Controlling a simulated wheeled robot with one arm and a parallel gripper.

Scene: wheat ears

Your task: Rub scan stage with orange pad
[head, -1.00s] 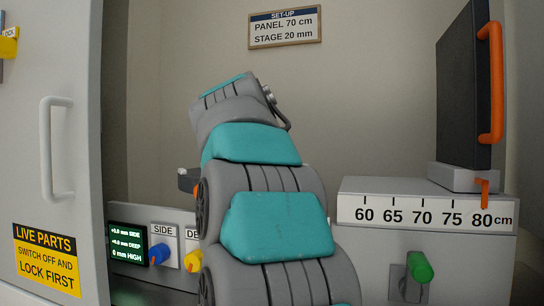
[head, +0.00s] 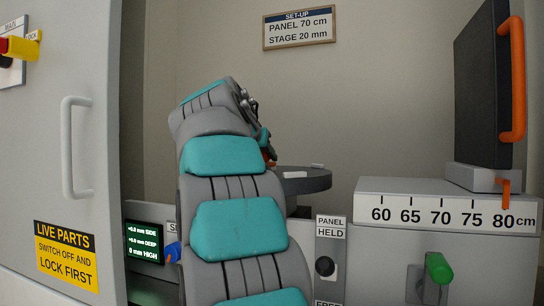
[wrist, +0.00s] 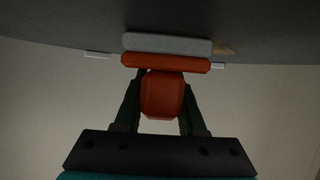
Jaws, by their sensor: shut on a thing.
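The orange pad (wrist: 165,62) has an orange block handle and a pale grey face. My gripper (wrist: 162,95) is shut on its handle in the wrist view. The scan stage is a dark round disc in the head view (head: 310,184) and fills the top of the wrist view (wrist: 60,25). The pad is at the stage's near edge in the wrist view; I cannot tell if its face touches the stage. A small tan mark (wrist: 224,47) shows on the stage beside the pad's right end. In the head view my arm hides most of my gripper and the stage's left part.
A dark panel (head: 483,90) with an orange handle stands right, above a scale (head: 440,215) of 60 to 80 cm, its orange pointer near 80. A green lever (head: 438,267) sits below. A cabinet door (head: 75,140) stands left.

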